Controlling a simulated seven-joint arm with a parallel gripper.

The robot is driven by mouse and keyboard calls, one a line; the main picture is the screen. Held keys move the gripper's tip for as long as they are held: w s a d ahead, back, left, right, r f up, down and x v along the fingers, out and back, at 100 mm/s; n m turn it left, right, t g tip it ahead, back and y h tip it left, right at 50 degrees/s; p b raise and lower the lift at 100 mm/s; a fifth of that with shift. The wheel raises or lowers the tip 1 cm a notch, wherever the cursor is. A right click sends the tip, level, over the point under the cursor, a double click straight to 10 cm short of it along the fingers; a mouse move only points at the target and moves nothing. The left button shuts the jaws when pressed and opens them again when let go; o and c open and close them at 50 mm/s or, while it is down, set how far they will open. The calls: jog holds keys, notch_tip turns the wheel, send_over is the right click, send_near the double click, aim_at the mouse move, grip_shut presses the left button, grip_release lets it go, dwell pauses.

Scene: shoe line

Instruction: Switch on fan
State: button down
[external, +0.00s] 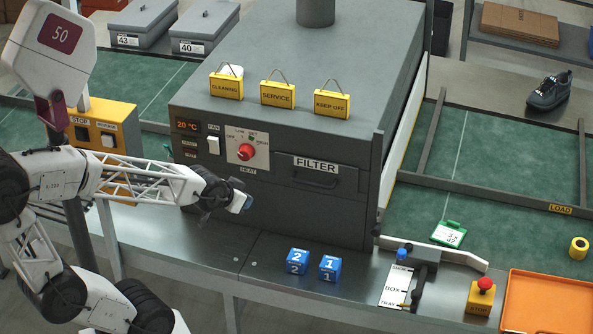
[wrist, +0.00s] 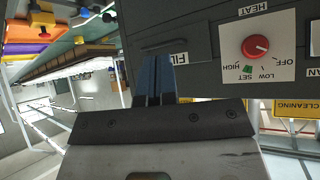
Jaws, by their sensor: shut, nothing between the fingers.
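The fan switch (external: 213,145) is a white rocker under a FAN label on the front of the grey heater box (external: 280,190). In the wrist view the FAN label (wrist: 313,74) is at the right edge, and the switch is mostly cut off. Which way the rocker is set is too small to tell. My gripper (external: 243,203) is shut and empty, in front of the box, below and to the right of the switch. In the wrist view its closed dark blue fingertips (wrist: 156,62) are apart from the switch, near the FILTER drawer.
The red heat knob (external: 247,152) is just right of the switch, above my gripper. The FILTER drawer (external: 316,175) is further right. Yellow signs (external: 278,94) stand on top. Two blue cubes (external: 298,261) sit on the metal ledge below. A yellow control box (external: 106,128) is at left.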

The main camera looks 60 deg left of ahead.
aim_at(212, 141)
jog(key=s+a+f+n+t+y, duration=0.1)
jog(key=s+a+y, duration=0.3)
jog(key=a, duration=0.4)
jog(key=s+a+f+n+t+y, duration=0.2)
jog(key=s+a+n+t+y, duration=0.2)
jog(key=a, duration=0.5)
jog(key=shift+s+y, duration=0.6)
jog(key=shift+y, duration=0.8)
jog(key=shift+a, duration=0.1)
jog(key=shift+w+a+r, duration=0.1)
jog(key=shift+x, duration=6.85)
jog(key=shift+r, duration=0.1)
